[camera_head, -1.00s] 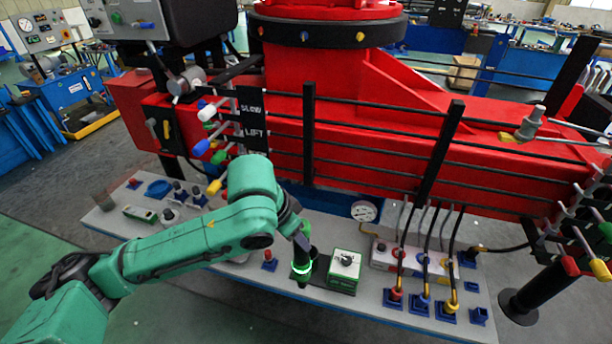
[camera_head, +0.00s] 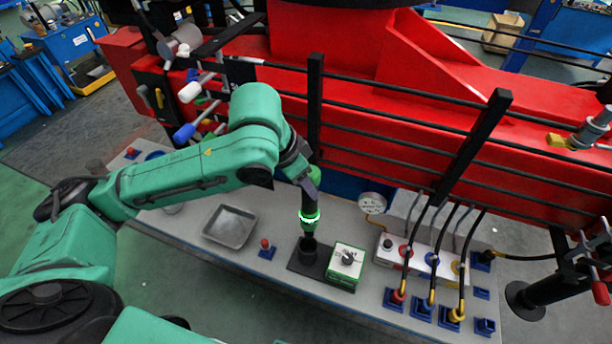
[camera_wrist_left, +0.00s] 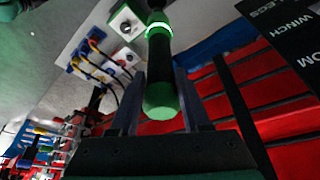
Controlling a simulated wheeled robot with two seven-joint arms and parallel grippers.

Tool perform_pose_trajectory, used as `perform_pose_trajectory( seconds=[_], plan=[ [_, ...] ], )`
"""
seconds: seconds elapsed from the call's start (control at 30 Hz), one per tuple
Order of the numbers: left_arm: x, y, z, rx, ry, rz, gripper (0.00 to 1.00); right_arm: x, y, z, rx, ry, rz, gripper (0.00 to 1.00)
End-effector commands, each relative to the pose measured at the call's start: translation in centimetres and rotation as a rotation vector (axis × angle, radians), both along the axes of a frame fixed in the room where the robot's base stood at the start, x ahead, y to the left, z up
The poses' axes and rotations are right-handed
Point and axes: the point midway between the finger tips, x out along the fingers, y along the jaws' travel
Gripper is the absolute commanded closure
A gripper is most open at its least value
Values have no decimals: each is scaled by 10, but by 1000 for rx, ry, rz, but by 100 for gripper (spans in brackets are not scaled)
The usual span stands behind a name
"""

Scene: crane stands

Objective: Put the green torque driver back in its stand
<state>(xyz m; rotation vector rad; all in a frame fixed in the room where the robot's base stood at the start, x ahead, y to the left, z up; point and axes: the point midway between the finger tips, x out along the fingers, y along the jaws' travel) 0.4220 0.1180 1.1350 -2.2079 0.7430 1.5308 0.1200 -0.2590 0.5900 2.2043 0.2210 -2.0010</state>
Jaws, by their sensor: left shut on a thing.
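The green torque driver (camera_head: 311,204) hangs upright, with a glowing green ring around it and a dark shaft below. My left gripper (camera_head: 309,184) is shut on its upper part. In the left wrist view the driver's rounded green end (camera_wrist_left: 161,100) sits between the two fingers. The stand (camera_head: 299,262) is a dark plate with a round black socket on the grey bench top. The driver's lower end appears at or just above the socket; I cannot tell whether it is inside. My right gripper is not in view.
A green box with a white dial face (camera_head: 346,262) stands right beside the stand. A red-knobbed blue holder (camera_head: 267,249) and a grey metal tray (camera_head: 230,226) lie to the left. Cabled connectors (camera_head: 398,297) are on the right. Black rails and the red crane body (camera_head: 400,150) rise behind.

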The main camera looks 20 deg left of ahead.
Motion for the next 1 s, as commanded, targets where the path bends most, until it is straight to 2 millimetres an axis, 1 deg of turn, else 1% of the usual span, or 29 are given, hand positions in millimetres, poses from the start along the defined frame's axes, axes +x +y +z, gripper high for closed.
perform_pose_trajectory(
  seconds=[0.17, 0.3, 0.33, 0.4, 0.7, 0.83, 1.0],
  plan=[
    [0, 0, 3, -1, -5, 1, 100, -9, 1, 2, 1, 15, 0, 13],
    [-1, 2, 4, 1, -4, 0, 100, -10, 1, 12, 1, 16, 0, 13],
    [-1, 1, -5, 0, -4, 0, 100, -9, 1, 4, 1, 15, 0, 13],
    [-1, 1, -14, -1, -5, 0, 100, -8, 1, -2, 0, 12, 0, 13],
    [-1, 1, -45, -1, -5, 0, 100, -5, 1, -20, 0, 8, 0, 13],
    [-1, 1, -53, 0, -6, 0, 100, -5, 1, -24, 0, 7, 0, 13],
    [-1, 1, -57, 0, -6, 1, 100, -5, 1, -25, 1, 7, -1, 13]
  ],
)
